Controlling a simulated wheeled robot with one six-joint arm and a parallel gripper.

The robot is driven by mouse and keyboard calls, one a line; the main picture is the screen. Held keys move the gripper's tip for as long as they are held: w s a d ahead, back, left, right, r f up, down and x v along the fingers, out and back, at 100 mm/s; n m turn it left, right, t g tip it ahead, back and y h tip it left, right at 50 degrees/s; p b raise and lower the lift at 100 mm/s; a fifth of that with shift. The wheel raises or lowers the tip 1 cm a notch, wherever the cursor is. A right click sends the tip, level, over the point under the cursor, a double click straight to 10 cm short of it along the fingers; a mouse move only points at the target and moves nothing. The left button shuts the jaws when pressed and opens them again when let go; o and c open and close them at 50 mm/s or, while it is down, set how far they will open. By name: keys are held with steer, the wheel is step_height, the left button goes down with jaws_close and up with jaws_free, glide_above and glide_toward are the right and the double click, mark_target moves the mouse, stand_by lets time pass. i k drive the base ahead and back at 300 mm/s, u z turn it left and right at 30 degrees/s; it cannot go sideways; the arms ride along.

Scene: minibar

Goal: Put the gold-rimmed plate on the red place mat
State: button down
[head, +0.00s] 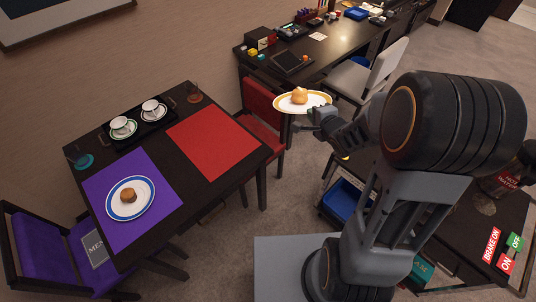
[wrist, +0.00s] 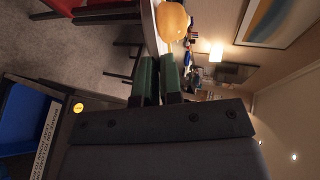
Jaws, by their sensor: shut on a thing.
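The gold-rimmed plate (head: 284,105) is white with a round orange-brown bun (head: 299,96) on it. It is held in the air beyond the right edge of the dining table, above the red chair. My gripper (head: 318,113) is shut on the plate's near right rim. In the wrist view the green-padded fingers (wrist: 158,78) close on the plate (wrist: 153,28), seen edge-on, with the bun (wrist: 172,20) beside it. The red place mat (head: 213,143) lies flat and bare on the right part of the dark table (head: 150,163).
A blue-rimmed plate (head: 117,209) with a brown item stands on the purple mat (head: 163,201). A tray (head: 130,143) with two cups is at the table's back, with glasses near two corners. A red chair (head: 262,101) and a purple chair (head: 40,260) stand beside the table.

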mark_target(219, 145)
steer(key=z, duration=1.7)
steer(key=k, duration=0.65)
steer(key=u, duration=2.25)
